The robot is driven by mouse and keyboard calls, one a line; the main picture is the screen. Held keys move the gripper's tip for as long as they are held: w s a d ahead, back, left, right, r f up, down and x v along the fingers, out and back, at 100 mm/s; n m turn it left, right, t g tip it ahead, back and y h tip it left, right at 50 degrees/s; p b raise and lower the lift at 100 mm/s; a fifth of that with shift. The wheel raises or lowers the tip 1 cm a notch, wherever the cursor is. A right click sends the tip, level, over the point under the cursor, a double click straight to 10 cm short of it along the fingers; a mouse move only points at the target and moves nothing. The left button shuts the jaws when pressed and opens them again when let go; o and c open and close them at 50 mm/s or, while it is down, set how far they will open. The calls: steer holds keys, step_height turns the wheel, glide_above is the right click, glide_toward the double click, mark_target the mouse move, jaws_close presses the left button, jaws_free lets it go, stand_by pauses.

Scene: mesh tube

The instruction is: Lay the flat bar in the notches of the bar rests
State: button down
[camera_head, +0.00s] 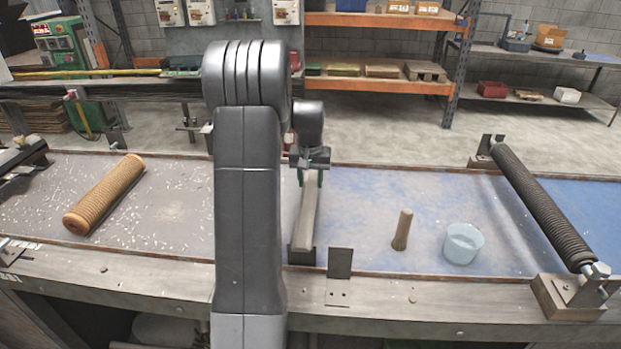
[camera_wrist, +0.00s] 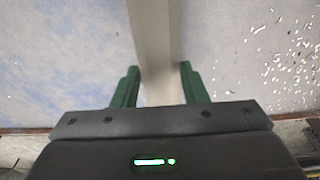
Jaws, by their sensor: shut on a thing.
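The flat bar (camera_head: 306,222) is a long pale grey-beige strip, running from front to back over the bench in the head view. It also runs up the middle of the wrist view (camera_wrist: 155,35). My gripper (camera_head: 313,181) has green fingers, one on each side of the bar near its far end, and is shut on it; the fingers show in the wrist view too (camera_wrist: 160,75). A dark bar rest (camera_head: 301,256) stands at the bar's near end. I cannot tell whether the bar sits in its notch. The other rest is not clearly visible, perhaps hidden behind my gripper.
A ribbed orange-brown roll (camera_head: 105,194) lies at left among white scraps. A brown tapered peg (camera_head: 402,230) and a pale blue cup (camera_head: 463,243) stand right of the bar. A dark upright plate (camera_head: 340,263) is at the front edge. A spring-covered roller (camera_head: 540,207) spans the right side.

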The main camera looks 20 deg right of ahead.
mark_target(310, 187)
steer(key=shift+r, duration=0.1)
steer(key=c, duration=0.9)
jaws_free()
steer(key=shift+f, duration=0.2)
steer(key=shift+o, duration=0.2)
step_height(310, 187, up, 12)
steer(key=s+b, duration=0.1)
steer(key=shift+s+a+r, duration=0.15)
steer(key=shift+s+a, duration=0.05)
steer(key=shift+a, duration=0.15)
steer(key=f, duration=0.4)
steer(key=w+f, duration=0.1)
steer(key=f, duration=0.7)
steer(key=shift+w+d+f+p, duration=0.15)
steer(key=shift+d+f+p, duration=0.2)
step_height(310, 187, up, 2)
steer(key=shift+r, duration=0.5)
